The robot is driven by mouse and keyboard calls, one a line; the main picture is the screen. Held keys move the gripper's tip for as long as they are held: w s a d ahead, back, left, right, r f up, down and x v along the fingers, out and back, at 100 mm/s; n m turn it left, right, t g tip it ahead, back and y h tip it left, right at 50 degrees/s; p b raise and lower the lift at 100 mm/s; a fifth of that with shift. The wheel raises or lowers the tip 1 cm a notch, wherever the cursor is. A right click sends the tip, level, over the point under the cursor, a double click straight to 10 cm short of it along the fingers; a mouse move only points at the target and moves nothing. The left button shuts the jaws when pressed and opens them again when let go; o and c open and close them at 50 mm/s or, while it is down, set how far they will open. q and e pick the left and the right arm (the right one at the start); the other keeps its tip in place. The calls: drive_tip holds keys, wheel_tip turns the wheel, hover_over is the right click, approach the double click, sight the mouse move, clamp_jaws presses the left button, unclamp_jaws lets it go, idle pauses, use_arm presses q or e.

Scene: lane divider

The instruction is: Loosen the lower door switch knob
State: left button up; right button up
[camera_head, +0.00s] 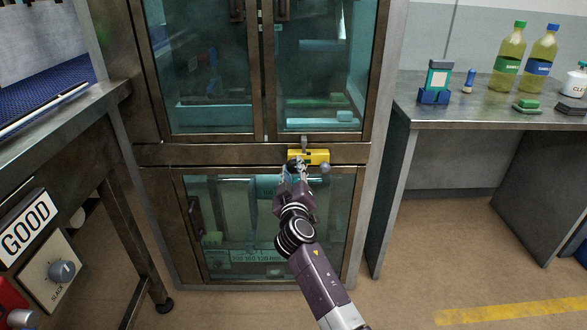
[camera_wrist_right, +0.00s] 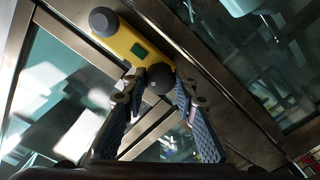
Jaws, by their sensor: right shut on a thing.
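The yellow door switch (camera_head: 316,157) is mounted on the cabinet's metal crossbar, above the lower glass door. It also shows in the right wrist view (camera_wrist_right: 128,46), with a small green patch on its face. A dark round knob (camera_wrist_right: 160,78) sits at one end of the switch. My right gripper (camera_wrist_right: 163,88) has its two fingertips on either side of this knob, shut on it. In the head view my right gripper (camera_head: 297,167) reaches up to the switch's left part and hides the held knob. My left gripper is not in view.
The cabinet's upper glass doors (camera_head: 318,70) and lower glass door (camera_head: 235,225) look closed. A metal table (camera_head: 460,112) with bottles and small items stands at the right. A bench with a "GOOD" sign (camera_head: 27,227) and dial box stands at the left. Open floor lies in front.

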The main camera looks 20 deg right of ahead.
drive_tip(key=shift+r+n, duration=0.1)
drive_tip(key=shift+n, duration=0.8)
drive_tip(key=n+p, duration=0.1)
drive_tip(key=n, duration=0.1)
drive_tip(key=shift+n, duration=0.4)
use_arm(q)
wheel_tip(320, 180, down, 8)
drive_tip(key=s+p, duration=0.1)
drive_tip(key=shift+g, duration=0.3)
use_arm(e)
drive_tip(key=shift+n, duration=2)
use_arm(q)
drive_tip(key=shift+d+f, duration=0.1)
use_arm(e)
drive_tip(key=o, duration=1.2)
drive_tip(key=shift+w, duration=0.1)
drive_tip(key=shift+c, duration=0.2)
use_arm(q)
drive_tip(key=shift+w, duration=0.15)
use_arm(e)
drive_tip(key=shift+a+f, duration=0.1)
drive_tip(key=shift+f, duration=0.1)
